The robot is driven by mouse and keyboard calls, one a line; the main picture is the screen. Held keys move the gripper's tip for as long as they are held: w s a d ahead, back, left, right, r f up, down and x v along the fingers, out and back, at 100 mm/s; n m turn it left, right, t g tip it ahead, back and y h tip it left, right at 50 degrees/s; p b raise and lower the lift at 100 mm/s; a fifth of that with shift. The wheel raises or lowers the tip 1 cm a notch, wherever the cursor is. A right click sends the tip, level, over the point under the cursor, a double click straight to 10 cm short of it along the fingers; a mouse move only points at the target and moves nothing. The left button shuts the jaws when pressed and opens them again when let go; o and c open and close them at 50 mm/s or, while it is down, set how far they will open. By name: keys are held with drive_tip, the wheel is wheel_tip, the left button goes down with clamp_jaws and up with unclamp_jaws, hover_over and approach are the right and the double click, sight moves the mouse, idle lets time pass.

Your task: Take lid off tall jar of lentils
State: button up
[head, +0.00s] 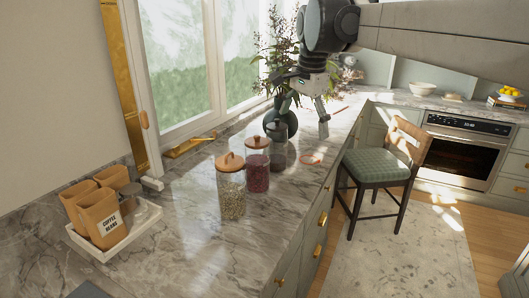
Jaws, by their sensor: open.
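A tall glass jar of greenish-brown lentil-like contents (231,196) stands upright on the marble counter, with a round wooden lid (230,162) on top. Behind it stands a jar of dark red contents (257,175) with a reddish-brown lid. A third, darker jar (278,150) stands farther back, partly hidden. My gripper (304,118) is open, with its fingers spread and pointing down, above the counter near the third jar. It is behind and to the right of the lentil-like jar and apart from its lid. Nothing shows between the fingers.
A dark green vase of branches (284,119) stands close behind my gripper. A small reddish flat thing (310,161) lies on the counter. A white tray (112,243) of canisters sits front left. A chair (376,164) stands beside the counter. The counter in front of the jars is clear.

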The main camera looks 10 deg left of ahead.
drive_tip(key=w+a+r+m+g+p, duration=0.1)
drive_tip(key=w+a+p, duration=0.15)
drive_tip(key=a, duration=0.35)
drive_tip(key=w+a+m+g+p, duration=0.1)
drive_tip(key=w+a+m+p, duration=0.1)
drive_tip(key=w+a, duration=0.35)
drive_tip(key=m+g+h+p, duration=0.1)
drive_tip(key=m+p, duration=0.2)
approach(226, 158)
drive_tip(key=f, duration=0.2)
drive_tip(key=w+f, duration=0.1)
drive_tip(key=w+a+f, duration=0.1)
drive_tip(key=f, duration=0.1)
drive_tip(key=shift+f+p, duration=0.3)
drive_tip(key=shift+f, duration=0.05)
drive_tip(key=shift+s+d+f+p, duration=0.15)
drive_tip(key=shift+f+p, duration=0.25)
drive_tip(key=shift+f, duration=0.95)
drive_tip(key=shift+s+a+f+p, duration=0.1)
drive_tip(key=shift+f+p, duration=0.25)
drive_tip(key=shift+f, duration=1)
drive_tip(key=c, duration=1.3)
